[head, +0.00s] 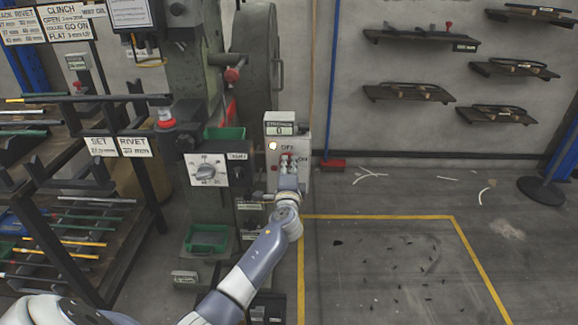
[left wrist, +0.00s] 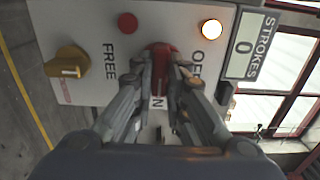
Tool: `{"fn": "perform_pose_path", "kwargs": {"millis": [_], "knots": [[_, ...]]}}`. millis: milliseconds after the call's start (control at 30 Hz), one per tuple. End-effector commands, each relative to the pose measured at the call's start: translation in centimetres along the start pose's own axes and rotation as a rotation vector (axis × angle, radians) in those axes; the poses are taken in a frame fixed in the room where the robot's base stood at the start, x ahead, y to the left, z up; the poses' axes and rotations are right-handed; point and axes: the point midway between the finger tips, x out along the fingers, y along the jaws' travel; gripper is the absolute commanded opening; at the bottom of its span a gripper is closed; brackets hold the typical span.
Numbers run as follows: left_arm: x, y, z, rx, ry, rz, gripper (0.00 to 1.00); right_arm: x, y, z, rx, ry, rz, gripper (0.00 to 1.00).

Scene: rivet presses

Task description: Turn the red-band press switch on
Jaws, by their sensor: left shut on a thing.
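The grey switch box (head: 302,146) of the press stands at the centre of the head view, with OFF and ON labels and a lit lamp (head: 272,146). In the left wrist view its panel (left wrist: 95,42) fills the upper part, and the red switch (left wrist: 160,50) sits between my fingertips. My left gripper (left wrist: 163,68) is shut on the red switch handle; it also shows at the box in the head view (head: 288,164). The fingers hide part of the handle and of the ON label. My right gripper is out of view.
A STROKES counter (left wrist: 245,46) reads 0. A yellow knob (left wrist: 66,66) and a red round button or lamp (left wrist: 127,23) are near the switch, by the FREE label. A dial panel (head: 207,171) is left of my arm.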

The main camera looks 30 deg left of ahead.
Motion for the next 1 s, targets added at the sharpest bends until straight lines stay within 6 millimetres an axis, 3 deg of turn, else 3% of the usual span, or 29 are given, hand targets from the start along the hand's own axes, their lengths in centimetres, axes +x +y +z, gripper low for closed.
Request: {"fn": "perform_pose_path", "kwargs": {"millis": [300,333,400,767,1000], "knots": [[-0.1,0.2,0.0,0.006,0.001,0.002,0.0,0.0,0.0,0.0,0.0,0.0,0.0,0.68],[-0.1,0.2,0.0,0.007,0.001,0.002,0.2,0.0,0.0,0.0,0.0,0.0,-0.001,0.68],[-0.1,0.2,0.0,0.006,0.001,0.002,0.33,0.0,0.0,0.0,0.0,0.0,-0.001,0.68],[-0.2,0.1,0.0,0.003,0.0,0.001,0.33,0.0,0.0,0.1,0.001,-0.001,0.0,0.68],[-2.6,0.2,-0.1,0.001,0.002,0.002,0.33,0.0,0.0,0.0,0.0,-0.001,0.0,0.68]]}}
